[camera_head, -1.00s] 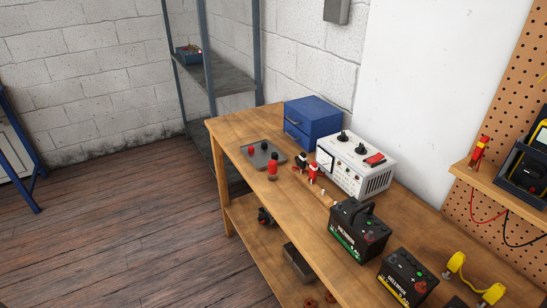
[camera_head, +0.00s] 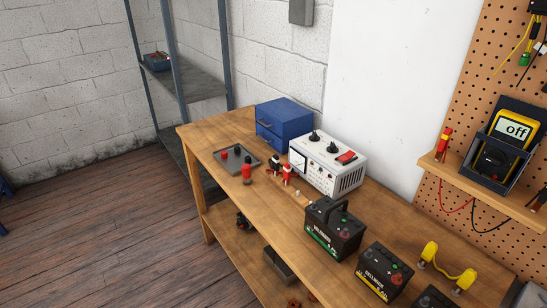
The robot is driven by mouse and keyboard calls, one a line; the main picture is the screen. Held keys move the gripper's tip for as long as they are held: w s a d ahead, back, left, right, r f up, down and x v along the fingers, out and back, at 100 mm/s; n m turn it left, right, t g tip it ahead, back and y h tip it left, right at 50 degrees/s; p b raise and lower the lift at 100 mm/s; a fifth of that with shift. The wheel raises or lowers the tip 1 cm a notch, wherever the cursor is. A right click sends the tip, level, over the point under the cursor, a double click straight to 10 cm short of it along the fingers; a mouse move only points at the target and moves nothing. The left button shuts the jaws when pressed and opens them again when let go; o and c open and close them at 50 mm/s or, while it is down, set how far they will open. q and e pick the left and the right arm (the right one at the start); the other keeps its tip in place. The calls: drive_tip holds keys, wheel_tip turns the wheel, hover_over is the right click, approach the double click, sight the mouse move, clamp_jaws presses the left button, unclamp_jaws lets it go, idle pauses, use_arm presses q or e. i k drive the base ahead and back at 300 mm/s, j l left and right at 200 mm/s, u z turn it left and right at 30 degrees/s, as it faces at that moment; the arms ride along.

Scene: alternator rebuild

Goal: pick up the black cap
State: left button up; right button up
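A grey tray (camera_head: 231,165) lies on the wooden workbench (camera_head: 222,145), near its far left end. A small black piece (camera_head: 237,149), which looks like the black cap, is on the tray, with a small red piece (camera_head: 224,155) to its left. At this size I cannot make out its exact shape. A red bottle-like object (camera_head: 247,175) with a dark top stands at the tray's front edge and hides part of the tray. Neither of my grippers is in view.
Red and black clamps (camera_head: 287,171) lie by the white bench tester (camera_head: 328,165). A blue drawer box (camera_head: 283,122) stands behind the tray.

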sight(247, 159)
drive_tip(key=i+j+z, duration=0.2)
drive_tip(key=z, duration=0.15)
drive_tip(key=i+j+z, duration=0.15)
drive_tip(key=j+z, duration=0.15)
drive_tip(key=j, duration=0.2)
drive_tip(key=i+j+z, duration=0.1)
drive_tip(key=j+z, duration=0.25)
